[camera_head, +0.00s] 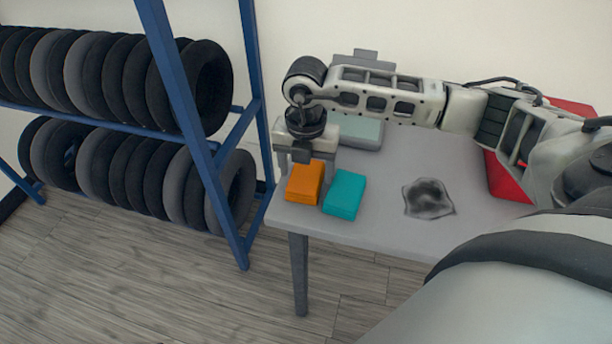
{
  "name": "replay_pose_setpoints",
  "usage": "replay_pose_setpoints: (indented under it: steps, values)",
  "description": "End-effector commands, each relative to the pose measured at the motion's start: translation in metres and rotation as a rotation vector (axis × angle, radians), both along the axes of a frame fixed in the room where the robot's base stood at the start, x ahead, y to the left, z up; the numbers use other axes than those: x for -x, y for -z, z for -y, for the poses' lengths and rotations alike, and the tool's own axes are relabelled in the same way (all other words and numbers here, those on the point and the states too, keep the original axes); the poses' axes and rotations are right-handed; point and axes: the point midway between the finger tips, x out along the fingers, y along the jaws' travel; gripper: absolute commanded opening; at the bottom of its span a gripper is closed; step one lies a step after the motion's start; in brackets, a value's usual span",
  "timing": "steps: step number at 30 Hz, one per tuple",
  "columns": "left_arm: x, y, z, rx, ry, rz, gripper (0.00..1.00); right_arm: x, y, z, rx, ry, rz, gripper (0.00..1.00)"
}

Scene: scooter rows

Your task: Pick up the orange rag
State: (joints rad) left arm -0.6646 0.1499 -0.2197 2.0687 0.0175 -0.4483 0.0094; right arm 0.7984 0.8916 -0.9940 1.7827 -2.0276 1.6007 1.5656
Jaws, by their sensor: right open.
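The orange rag (304,184) lies folded in a thick block near the left front corner of the grey table (385,222). My right gripper (300,157) hangs just above and behind its far edge, fingers pointing down. The gripper is open and holds nothing that I can see; whether it touches the rag I cannot tell. A teal folded rag (344,194) lies just right of the orange one. My left gripper is not in view.
A crumpled grey cloth (428,199) lies at the table's middle right. A scale-like device (361,133) stands behind my gripper. A red object (507,180) is under my right arm. A blue rack (189,92) of black tires stands left.

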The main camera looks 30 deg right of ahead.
Motion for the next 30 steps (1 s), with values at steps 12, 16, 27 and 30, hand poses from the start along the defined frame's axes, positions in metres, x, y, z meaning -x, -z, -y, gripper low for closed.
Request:
replay_pose_setpoints:
  steps: [12, 16, 27, 30]
  values:
    - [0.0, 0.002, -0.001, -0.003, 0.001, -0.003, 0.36, 0.0, 0.006, 0.0, 0.0, 0.0, 0.001, 0.39]
    - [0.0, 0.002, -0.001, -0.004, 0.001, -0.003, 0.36, 0.0, 0.006, 0.0, 0.0, 0.0, 0.001, 0.36]
    - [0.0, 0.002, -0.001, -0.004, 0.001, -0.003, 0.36, -0.001, -0.005, 0.0, -0.001, 0.001, 0.004, 0.36]
    - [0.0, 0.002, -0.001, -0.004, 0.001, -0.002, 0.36, -0.002, -0.019, 0.0, 0.0, 0.002, 0.006, 0.36]
